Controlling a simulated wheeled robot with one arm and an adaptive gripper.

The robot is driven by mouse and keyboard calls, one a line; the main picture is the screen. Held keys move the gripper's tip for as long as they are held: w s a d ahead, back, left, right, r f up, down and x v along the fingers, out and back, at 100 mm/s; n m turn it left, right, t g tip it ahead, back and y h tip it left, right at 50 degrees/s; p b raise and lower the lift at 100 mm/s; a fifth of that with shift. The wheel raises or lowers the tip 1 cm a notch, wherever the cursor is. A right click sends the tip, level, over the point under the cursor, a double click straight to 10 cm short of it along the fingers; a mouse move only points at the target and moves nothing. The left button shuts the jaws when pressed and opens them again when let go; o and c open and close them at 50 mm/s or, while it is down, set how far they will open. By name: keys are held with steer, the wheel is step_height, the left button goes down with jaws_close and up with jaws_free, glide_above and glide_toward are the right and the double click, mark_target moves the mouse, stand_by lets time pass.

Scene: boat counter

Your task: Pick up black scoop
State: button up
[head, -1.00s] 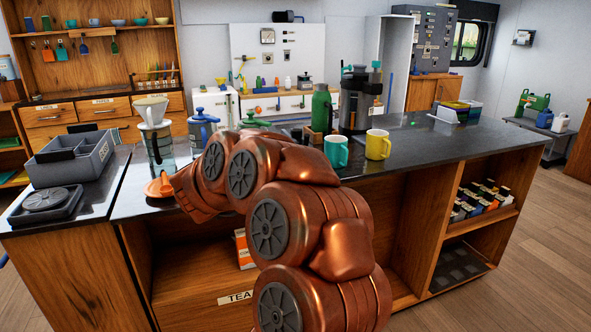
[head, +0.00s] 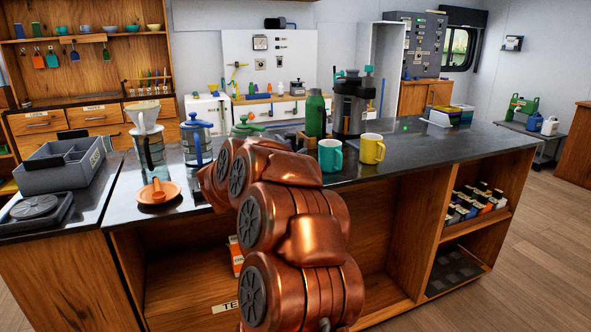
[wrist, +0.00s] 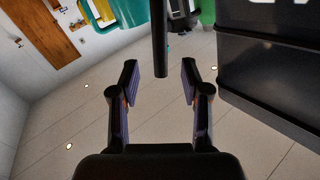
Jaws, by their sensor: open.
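My gripper (wrist: 160,85) shows in the wrist view with its two dark fingers apart and nothing clasped. In the head view it is hidden behind my copper arm. In the wrist view a slim dark bar (wrist: 160,40) runs down from the top edge, lined up between the fingers. It may be the black scoop's handle, but I cannot tell. I cannot make out a black scoop for certain in the head view. An orange scoop (head: 157,188) lies on an orange dish (head: 171,197) at the counter's left front.
A teal mug (head: 330,156), a yellow mug (head: 371,149), a green bottle (head: 315,115) and a dark dispenser (head: 350,105) stand right of my arm. A glass dripper (head: 148,140) and blue-lidded press (head: 196,138) stand left. A dark box (wrist: 270,85) flanks my gripper. The counter's right (head: 455,150) is mostly clear.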

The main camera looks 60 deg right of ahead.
mark_target(299, 147)
steer(key=shift+d, duration=2.25)
jaws_close()
